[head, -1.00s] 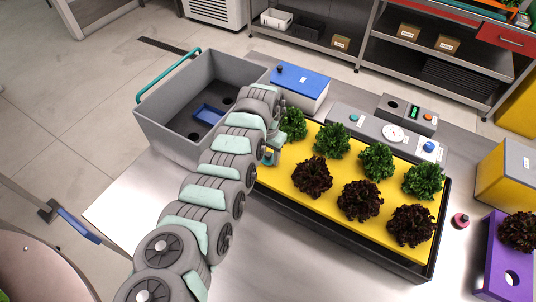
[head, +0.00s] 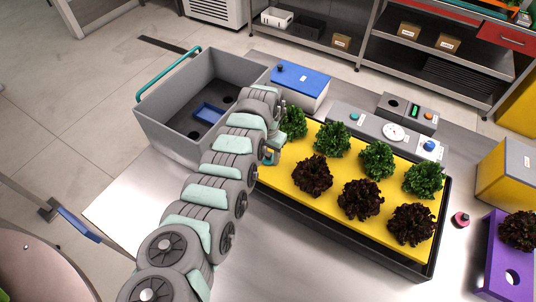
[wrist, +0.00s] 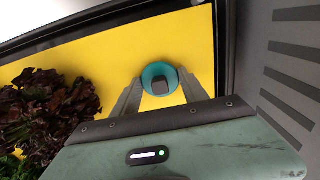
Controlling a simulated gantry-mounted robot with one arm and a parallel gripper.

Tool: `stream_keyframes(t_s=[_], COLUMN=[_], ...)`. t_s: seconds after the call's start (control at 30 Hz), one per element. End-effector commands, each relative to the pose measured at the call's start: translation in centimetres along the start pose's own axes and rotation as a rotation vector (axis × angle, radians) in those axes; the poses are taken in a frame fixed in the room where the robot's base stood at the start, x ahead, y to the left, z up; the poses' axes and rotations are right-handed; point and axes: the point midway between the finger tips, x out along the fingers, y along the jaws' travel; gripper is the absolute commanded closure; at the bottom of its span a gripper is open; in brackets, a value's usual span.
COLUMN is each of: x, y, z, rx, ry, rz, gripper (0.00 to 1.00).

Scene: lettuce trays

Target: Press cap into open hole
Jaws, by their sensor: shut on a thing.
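My gripper (wrist: 159,82) is shut on a teal round cap (wrist: 148,72) with a dark square knob, over the yellow raft (wrist: 110,50) near a corner of the black tray. In the head view my gripper (head: 271,157) is at the left end of the yellow raft (head: 330,202), left of the lettuces. Any open hole under the cap is hidden. I cannot tell whether the cap touches the raft.
Dark red lettuces (head: 359,200) and green lettuces (head: 378,160) fill the raft, close beside my gripper. The black tray rim (wrist: 80,18) is near. A grey bin (head: 160,118), blue-lidded box (head: 300,80) and control panel (head: 372,126) stand around.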

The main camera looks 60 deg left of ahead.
Motion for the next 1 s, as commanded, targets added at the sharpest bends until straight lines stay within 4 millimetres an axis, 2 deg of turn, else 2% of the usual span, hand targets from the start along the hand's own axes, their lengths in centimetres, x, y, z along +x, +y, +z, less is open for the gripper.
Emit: stream_keyframes(t_s=[0.57, 0.6, 0.9, 1.0], x=[0.84, 0.87, 1.09, 1.16], y=[0.19, 0.19, 0.43, 0.57], z=[0.0, 0.0, -0.01, -0.03], rx=[0.0, 0.0, 0.0, 0.0], ry=[0.002, 0.002, 0.002, 0.002], rz=[0.001, 0.001, 0.004, 0.006], gripper=[0.86, 0.47, 0.23, 0.23])
